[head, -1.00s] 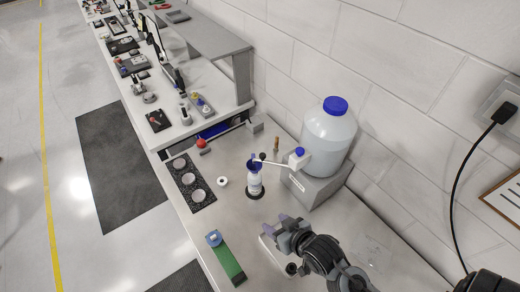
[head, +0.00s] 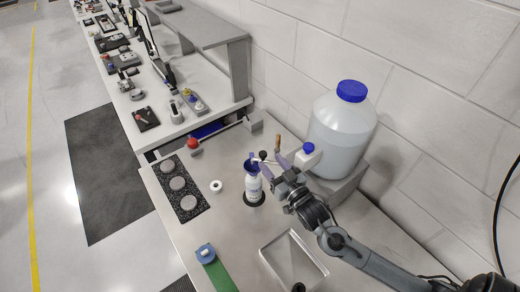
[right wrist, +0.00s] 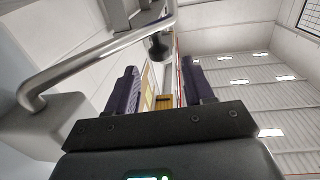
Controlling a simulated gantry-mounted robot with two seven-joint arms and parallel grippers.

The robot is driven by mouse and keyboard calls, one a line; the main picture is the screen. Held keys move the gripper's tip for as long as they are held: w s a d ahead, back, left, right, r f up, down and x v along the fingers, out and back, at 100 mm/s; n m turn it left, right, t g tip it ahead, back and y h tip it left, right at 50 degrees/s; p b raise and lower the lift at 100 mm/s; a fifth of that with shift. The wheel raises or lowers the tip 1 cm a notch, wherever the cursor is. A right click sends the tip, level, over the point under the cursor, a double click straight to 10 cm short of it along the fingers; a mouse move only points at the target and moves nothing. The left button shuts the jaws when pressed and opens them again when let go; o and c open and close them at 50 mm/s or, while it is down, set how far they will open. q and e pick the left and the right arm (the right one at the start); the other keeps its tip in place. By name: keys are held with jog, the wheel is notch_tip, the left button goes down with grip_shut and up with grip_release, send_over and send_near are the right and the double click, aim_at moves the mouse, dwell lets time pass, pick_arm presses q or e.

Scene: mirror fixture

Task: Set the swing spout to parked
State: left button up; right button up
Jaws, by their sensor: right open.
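The swing spout is a thin arm reaching left from a white block with a blue cap (head: 308,155) beside the big jug. A dark round knob (head: 263,155) shows at its outer end, by the funnel-topped bottle (head: 254,186). My right gripper (head: 274,167) is open, its purple fingertips close to the knob and partly covering the spout. In the right wrist view the spout's metal tube (right wrist: 105,52) crosses above the fingers, and the knob (right wrist: 158,46) shows in the gap between them. Contact cannot be told. My left gripper is out of view.
The large jug with a blue lid (head: 340,135) stands on a grey stand against the wall. A white roll (head: 216,186), a black pad with discs (head: 183,208), a sunken tray (head: 275,256) and a green strip (head: 216,270) lie on the bench.

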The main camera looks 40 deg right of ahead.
aim_at(265, 156)
jog(key=w, duration=0.5)
jog(key=w+d, duration=0.1)
jog(key=w, duration=0.1)
jog(key=shift+w+p, duration=0.3)
jog(key=shift+p, duration=0.1)
grip_shut()
